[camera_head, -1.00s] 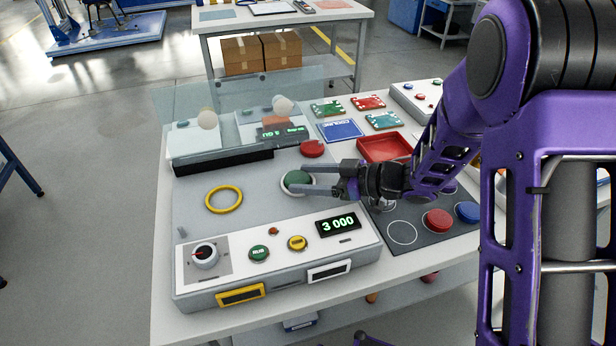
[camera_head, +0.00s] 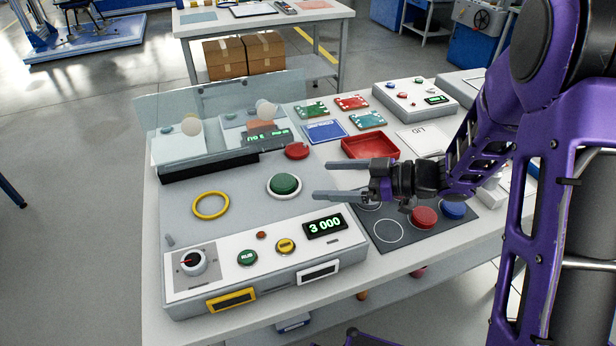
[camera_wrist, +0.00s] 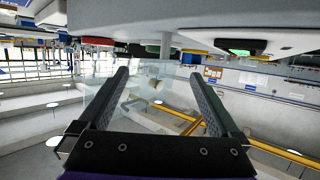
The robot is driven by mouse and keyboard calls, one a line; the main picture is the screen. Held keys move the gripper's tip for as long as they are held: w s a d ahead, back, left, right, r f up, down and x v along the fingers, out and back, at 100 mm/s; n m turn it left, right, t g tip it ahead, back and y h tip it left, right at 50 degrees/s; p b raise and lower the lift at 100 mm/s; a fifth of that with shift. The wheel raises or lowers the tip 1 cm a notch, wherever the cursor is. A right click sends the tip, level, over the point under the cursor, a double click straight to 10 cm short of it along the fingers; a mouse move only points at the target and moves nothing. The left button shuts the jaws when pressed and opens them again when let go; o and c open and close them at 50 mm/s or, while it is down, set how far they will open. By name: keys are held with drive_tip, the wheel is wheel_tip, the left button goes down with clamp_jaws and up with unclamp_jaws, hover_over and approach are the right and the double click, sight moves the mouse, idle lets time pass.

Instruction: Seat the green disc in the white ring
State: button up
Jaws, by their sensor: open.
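The green disc (camera_head: 285,184) sits inside the white ring (camera_head: 271,192) on the grey plate of the machine, and the ring's rim shows around it. In the head view it looks level; I cannot tell how deep it sits. My gripper (camera_head: 320,180) is open and empty, to the right of the disc and apart from it, its two fingers pointing left. In the wrist view the open fingers (camera_wrist: 165,98) have nothing between them.
A yellow ring (camera_head: 211,205) lies left on the plate, and a red disc (camera_head: 297,151) lies behind. A control panel (camera_head: 265,262) runs along the front. A dark mat (camera_head: 440,240) with red and blue discs lies right. A red tray (camera_head: 370,146) stands behind my gripper.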

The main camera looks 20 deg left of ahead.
drive_tip(key=shift+v, duration=1.6)
